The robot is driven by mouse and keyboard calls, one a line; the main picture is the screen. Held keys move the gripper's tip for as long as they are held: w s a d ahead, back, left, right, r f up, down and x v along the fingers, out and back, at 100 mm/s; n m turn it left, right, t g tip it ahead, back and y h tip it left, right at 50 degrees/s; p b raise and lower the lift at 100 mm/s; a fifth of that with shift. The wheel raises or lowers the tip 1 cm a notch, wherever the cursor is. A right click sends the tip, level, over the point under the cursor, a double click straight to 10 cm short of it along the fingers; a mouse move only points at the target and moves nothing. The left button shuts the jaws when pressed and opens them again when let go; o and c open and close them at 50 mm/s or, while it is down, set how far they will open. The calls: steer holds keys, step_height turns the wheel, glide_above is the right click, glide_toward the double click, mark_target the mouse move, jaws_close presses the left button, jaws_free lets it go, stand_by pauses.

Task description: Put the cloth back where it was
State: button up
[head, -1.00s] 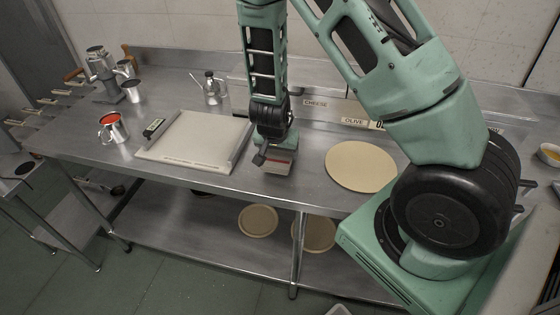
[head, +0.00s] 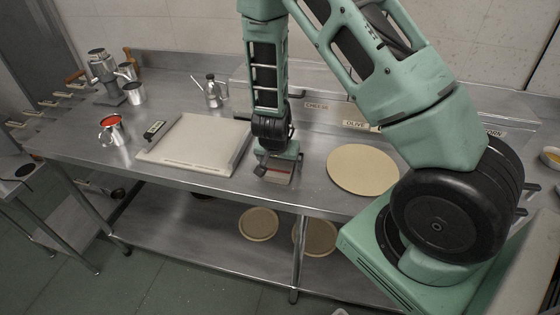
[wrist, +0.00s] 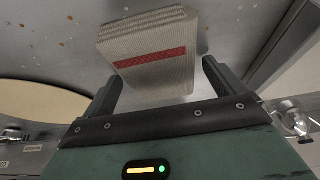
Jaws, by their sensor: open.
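The cloth (wrist: 150,48) is a folded pale stack with a red stripe, lying on the steel counter in the wrist view. In the head view the cloth (head: 277,178) is near the counter's front edge, partly hidden by my gripper (head: 276,160). In the wrist view my gripper (wrist: 160,82) is open, with its two dark fingers apart. The cloth's near end lies between and just beyond the fingertips. I see no finger clearly pressing on it.
A pale board (head: 198,140) lies left of the cloth, and a round tan disc (head: 363,167) lies right. Labelled bins (head: 368,124) line the back.

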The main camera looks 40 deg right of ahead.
steer(key=p+v, duration=0.5)
steer(key=v, duration=0.7)
steer(key=s+a+r+n+g+y, duration=0.1)
steer(key=s+a+r+n+y, duration=0.3)
steer(key=a, duration=0.6)
steer(key=s+a+r+n+y, duration=0.2)
steer(key=s+a+r+n, duration=0.3)
steer(key=a, duration=0.5)
steer(key=s+r+n+g+h, duration=0.1)
steer(key=s+r+n+h, duration=0.1)
steer(key=s+r+n, duration=0.6)
steer(key=s+n, duration=0.1)
steer(key=s, duration=0.3)
steer(key=shift+a+g, duration=0.25)
steer(key=shift+g, duration=0.15)
step_height(320, 180, down, 6)
steer(key=b, duration=0.6)
steer(key=shift+r, duration=0.15)
